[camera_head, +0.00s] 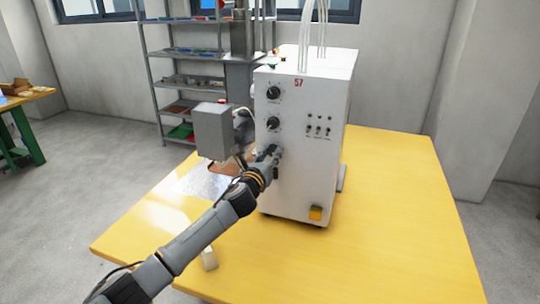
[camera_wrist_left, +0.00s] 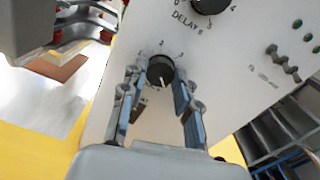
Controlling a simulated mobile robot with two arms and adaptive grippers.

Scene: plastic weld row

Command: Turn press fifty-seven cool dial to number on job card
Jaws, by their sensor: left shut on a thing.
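Press fifty-seven (camera_head: 305,160) is a white cabinet with a red "57" on its front, standing on the yellow table. Two black dials show, the upper (camera_head: 273,92) and the middle (camera_head: 272,123). My left gripper (camera_head: 274,153) is at the lowest dial. In the left wrist view my left gripper (camera_wrist_left: 157,88) has its fingers on either side of this black dial (camera_wrist_left: 160,71), shut on it. Digits show above the dial, but its label is hidden and its setting is unclear. The dial above it (camera_wrist_left: 208,3) is marked "DELAY s". I cannot make out a job card.
A grey box-shaped press part (camera_head: 212,131) stands left of the cabinet, close to my left arm. Small switches (camera_head: 318,130) sit right of the dials. A small pale block (camera_head: 209,259) is on the yellow table (camera_head: 400,240). The table's right side is clear.

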